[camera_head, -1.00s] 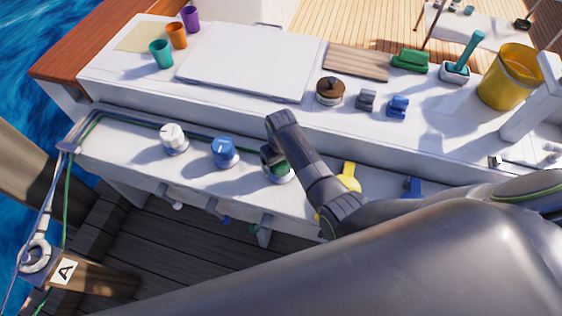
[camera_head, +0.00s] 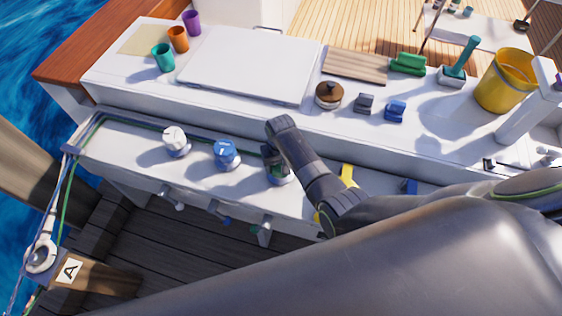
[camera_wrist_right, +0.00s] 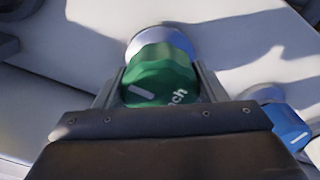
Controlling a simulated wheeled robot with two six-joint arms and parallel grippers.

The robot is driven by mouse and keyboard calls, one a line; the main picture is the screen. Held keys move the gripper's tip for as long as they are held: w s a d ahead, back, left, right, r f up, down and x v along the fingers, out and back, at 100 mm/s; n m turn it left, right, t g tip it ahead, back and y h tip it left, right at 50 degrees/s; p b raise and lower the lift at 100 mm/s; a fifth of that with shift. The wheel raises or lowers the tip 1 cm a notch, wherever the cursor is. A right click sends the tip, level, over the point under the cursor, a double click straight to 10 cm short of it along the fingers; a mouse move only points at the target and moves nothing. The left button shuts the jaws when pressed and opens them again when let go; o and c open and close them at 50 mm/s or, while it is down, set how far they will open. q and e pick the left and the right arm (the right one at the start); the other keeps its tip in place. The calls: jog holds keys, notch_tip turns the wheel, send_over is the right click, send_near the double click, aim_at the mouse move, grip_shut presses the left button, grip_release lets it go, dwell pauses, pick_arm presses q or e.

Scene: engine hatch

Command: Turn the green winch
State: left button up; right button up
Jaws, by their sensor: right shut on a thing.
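The green winch (camera_wrist_right: 160,75) fills the middle of the right wrist view, a green knob on a round silver base with white lettering. My right gripper (camera_wrist_right: 160,90) is shut on it, one finger on each side. In the head view my right gripper (camera_head: 275,160) is at the winch on the white ledge, and the hand and wrist hide most of the green knob; part of its pale base (camera_head: 281,181) shows. My left gripper is not in view.
A blue winch (camera_head: 225,152) and a white winch (camera_head: 175,139) stand left along the ledge. A yellow handle (camera_head: 348,175) is close to the right of my wrist. A white hatch lid (camera_head: 250,65), cups and a yellow bucket (camera_head: 503,85) are on the raised deck behind.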

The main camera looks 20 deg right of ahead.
jog(key=shift+r+m+p, duration=0.15)
jog(key=shift+m+p, duration=0.45)
jog(key=shift+m, duration=0.6)
jog(key=shift+a+m+p, duration=0.1)
jog(key=shift+m+p, duration=0.3)
jog(key=shift+m, duration=0.8)
jog(key=o, duration=1)
jog(key=shift+w+r, duration=0.1)
jog(key=shift+r, duration=0.15)
notch_tip(320, 180, up, 17)
jog(key=p, duration=0.1)
jog(key=shift+f, duration=0.2)
